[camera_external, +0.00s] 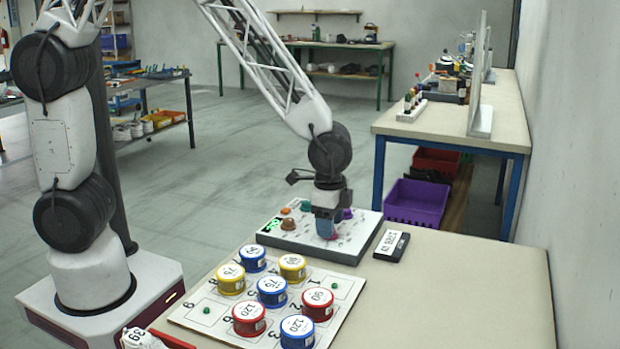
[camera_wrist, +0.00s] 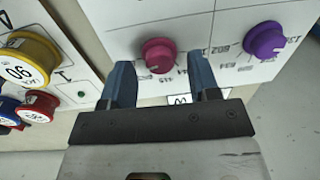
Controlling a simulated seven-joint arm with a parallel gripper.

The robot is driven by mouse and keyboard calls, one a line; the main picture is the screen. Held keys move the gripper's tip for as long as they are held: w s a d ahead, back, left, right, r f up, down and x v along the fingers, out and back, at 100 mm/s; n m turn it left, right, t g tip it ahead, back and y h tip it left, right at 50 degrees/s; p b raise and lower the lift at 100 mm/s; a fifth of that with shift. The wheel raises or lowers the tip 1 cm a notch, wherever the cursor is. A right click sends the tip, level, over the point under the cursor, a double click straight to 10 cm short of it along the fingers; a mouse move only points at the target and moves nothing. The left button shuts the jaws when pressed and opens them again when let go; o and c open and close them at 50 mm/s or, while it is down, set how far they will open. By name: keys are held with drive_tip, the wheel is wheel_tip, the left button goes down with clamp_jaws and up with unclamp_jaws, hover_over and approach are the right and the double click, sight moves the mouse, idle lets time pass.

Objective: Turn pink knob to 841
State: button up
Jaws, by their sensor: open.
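The pink knob (camera_wrist: 158,55) sits on a white panel (camera_wrist: 125,22) in the wrist view, with small printed markings beside it. My gripper (camera_wrist: 160,68) is open, with one blue fingertip on either side of the knob and gaps visible between. In the external view my gripper (camera_external: 327,232) points down over the right part of the panel (camera_external: 285,240), and the pink knob is mostly hidden by it. A green lit display (camera_external: 272,225) is at the panel's left; its digits are too small to read.
A purple knob (camera_wrist: 264,40) is to the right of the pink one. Orange knobs (camera_external: 288,224) and a green one (camera_external: 305,206) are on the panel. A board (camera_external: 345,283) with several coloured tins stands in front. The table's right side is clear.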

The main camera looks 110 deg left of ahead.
drive_tip(key=shift+f, duration=0.3)
drive_tip(key=c, duration=0.9)
drive_tip(key=shift+c, duration=0.2)
drive_tip(key=shift+n, duration=0.7)
drive_tip(key=o, duration=0.9)
drive_tip(key=shift+o, duration=0.2)
drive_tip(key=shift+r, duration=0.1)
